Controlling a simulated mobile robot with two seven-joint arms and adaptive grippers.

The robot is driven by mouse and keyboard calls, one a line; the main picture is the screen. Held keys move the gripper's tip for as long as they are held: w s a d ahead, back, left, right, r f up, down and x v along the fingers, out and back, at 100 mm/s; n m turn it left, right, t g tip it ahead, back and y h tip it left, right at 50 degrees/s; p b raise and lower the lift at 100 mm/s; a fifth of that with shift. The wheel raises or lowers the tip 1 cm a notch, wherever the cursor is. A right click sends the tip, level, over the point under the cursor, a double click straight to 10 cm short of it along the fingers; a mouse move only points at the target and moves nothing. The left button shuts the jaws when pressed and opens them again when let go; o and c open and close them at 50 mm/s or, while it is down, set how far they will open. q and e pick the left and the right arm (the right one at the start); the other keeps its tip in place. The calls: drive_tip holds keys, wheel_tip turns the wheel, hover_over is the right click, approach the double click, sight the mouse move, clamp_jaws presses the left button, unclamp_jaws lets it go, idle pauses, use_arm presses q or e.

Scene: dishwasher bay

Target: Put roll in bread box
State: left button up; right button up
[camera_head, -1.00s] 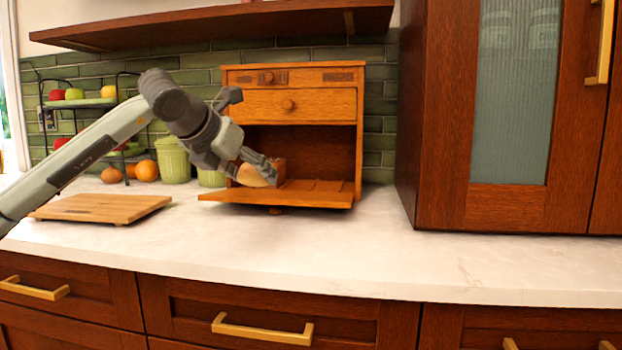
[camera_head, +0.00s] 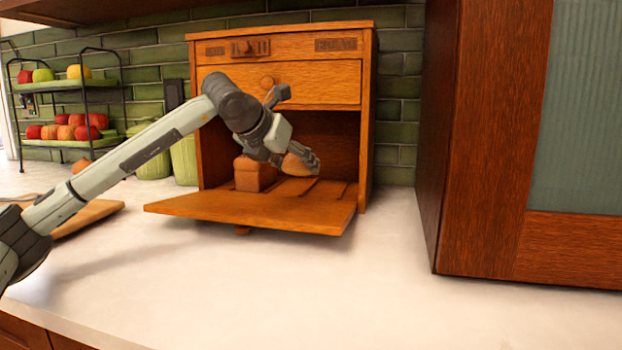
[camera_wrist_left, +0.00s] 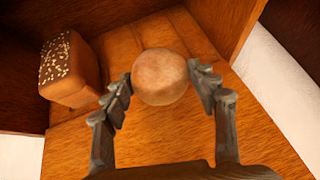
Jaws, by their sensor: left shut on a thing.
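The wooden bread box (camera_head: 280,208) stands on the counter with its lower door folded down flat. My left gripper (camera_head: 302,162) is inside the mouth of the box, over the slatted floor. It is shut on a round tan roll (camera_head: 295,164), which also shows between the two fingers (camera_wrist_left: 162,92) in the left wrist view. The roll appears held above the floor; its underside is hidden. A seeded brown loaf (camera_wrist_left: 70,68) lies in the box, left of the roll; it also shows in the head view (camera_head: 254,174). My right gripper is not in view.
A cutting board (camera_head: 88,216) lies on the counter at left, partly behind my arm. Green canisters (camera_head: 184,160) and a two-tier fruit stand (camera_head: 80,88) stand behind it. A tall wooden cabinet (camera_head: 480,130) rises at right. The counter in front is clear.

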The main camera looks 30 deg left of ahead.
use_arm(q)
hover_over(315, 195)
drive_tip(key=s, duration=0.3)
wheel_tip(315, 195, down, 3)
drive_tip(key=shift+d+f+p, duration=0.15)
drive_tip(key=shift+f+p, duration=0.05)
drive_tip(key=shift+p, duration=0.25)
drive_tip(key=x, duration=0.3)
drive_tip(key=shift+f+p, duration=0.15)
drive_tip(key=shift+p, duration=0.15)
drive_tip(key=shift+w+f, duration=0.15)
drive_tip(key=shift+w, duration=0.05)
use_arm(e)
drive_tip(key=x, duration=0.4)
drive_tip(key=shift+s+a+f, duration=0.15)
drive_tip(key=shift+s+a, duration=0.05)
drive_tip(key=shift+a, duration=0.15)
use_arm(q)
drive_tip(key=shift+f, duration=0.15)
